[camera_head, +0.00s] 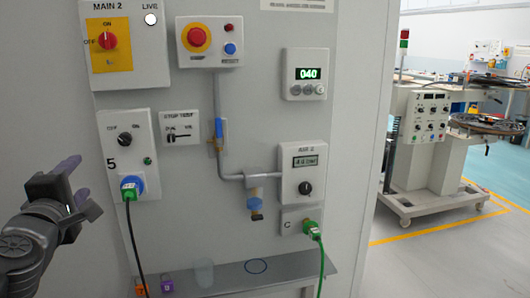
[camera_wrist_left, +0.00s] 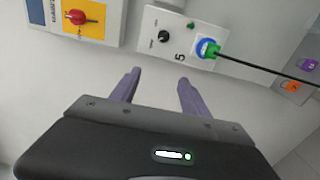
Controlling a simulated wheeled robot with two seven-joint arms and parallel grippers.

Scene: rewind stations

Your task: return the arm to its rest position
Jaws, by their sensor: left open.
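My left gripper (camera_head: 72,180) is at the left edge of the head view, in front of the grey panel (camera_head: 250,115). Its two purple fingers are apart and hold nothing. In the left wrist view the open fingers (camera_wrist_left: 158,90) point at bare panel below the box marked 5 (camera_wrist_left: 178,38). The gripper touches nothing that I can see. My right gripper is in neither view.
A green plug (camera_head: 313,231) and cable hang at the right. A narrow shelf (camera_head: 235,278) juts out below. Open floor (camera_head: 455,258) lies to the right.

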